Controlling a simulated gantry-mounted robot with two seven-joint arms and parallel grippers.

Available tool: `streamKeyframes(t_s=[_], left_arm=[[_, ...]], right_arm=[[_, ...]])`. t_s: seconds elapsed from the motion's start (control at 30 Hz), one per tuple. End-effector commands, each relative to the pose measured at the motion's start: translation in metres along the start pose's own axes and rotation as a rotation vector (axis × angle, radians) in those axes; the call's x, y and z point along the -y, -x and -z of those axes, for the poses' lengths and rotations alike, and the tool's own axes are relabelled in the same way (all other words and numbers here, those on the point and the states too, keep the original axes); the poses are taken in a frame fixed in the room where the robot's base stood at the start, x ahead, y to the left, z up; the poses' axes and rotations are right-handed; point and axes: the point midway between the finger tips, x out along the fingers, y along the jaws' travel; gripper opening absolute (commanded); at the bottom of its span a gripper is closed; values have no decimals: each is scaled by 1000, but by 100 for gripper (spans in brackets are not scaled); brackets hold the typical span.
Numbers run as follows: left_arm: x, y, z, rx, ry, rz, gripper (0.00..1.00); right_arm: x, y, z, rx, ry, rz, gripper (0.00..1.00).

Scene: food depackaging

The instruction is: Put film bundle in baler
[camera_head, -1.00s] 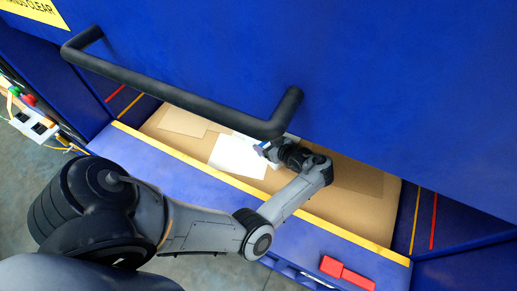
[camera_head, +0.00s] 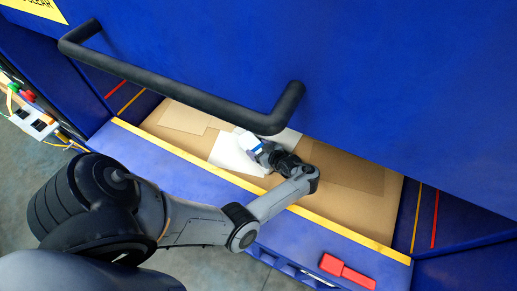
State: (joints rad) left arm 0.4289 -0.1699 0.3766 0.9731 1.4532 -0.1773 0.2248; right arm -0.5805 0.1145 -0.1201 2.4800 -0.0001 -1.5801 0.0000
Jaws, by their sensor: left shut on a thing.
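The blue baler (camera_head: 330,60) fills the view, with its chamber open below a raised blue front. My left arm reaches over the yellow-edged sill into the chamber. My left gripper (camera_head: 262,151) is shut on the film bundle (camera_head: 249,142), a small white bundle with a blue band. The gripper and bundle are over the cardboard (camera_head: 340,205) and white sheets inside the chamber. I cannot tell whether the bundle touches them. My right gripper is not in view.
A black bar handle (camera_head: 180,88) juts out from the baler's front, above and close to my left gripper. A yellow edge (camera_head: 190,158) runs along the sill. A red latch (camera_head: 346,271) is at the lower right. A control box (camera_head: 35,122) with buttons is at the left.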

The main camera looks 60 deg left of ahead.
Motion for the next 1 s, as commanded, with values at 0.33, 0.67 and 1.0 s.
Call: streamKeyframes(t_s=[0.33, 0.67, 1.0], left_arm=[[0, -2, -4, 0, 0, 0, 90], [0, -2, -3, 0, 0, 0, 99], [0, 16, 10, 2, 0, 0, 99]], right_arm=[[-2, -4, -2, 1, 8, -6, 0], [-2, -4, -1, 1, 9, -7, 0], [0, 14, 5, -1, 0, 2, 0]])
